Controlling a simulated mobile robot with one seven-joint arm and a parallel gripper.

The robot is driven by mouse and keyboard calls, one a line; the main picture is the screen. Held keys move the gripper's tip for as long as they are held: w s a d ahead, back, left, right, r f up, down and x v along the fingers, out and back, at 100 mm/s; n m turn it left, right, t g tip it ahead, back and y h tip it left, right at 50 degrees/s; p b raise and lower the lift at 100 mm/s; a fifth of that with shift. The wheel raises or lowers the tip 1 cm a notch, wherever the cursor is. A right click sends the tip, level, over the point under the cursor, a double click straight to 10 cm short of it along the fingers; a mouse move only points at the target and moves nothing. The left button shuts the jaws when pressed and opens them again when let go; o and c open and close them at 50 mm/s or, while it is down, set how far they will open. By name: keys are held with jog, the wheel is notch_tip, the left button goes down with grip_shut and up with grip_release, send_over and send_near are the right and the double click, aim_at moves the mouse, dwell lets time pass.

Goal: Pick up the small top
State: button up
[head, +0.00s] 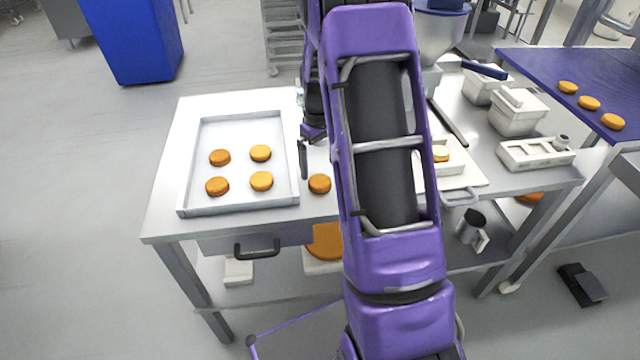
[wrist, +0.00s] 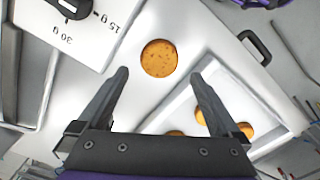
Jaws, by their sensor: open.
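A small orange-brown round (head: 319,184) lies flat and alone on the steel table, between the tray and my arm. It also shows in the wrist view (wrist: 159,58), just beyond and between my fingertips. My gripper (wrist: 159,75) is open and empty, its two fingers pointing toward this round without touching it. In the head view my arm hides most of the gripper (head: 303,158); one dark finger shows above and left of the round. Several similar rounds (head: 261,181) lie in the tray (head: 240,202). I cannot tell the exact height of my fingers above the table.
A white scale with a gram dial (wrist: 70,8) stands right of my arm, bearing a pale round (head: 440,153). White tubs (head: 516,112) and a slotted white holder (head: 535,152) stand farther right. Several rounds (head: 589,103) lie on a blue surface (head: 540,66). Bare table lies around the lone round.

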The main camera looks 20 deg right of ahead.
aim_at(320, 180)
jog(key=f, duration=0.5)
jog(key=shift+s+d+f, duration=0.1)
jog(key=shift+s, duration=0.1)
jog(key=c, duration=0.8)
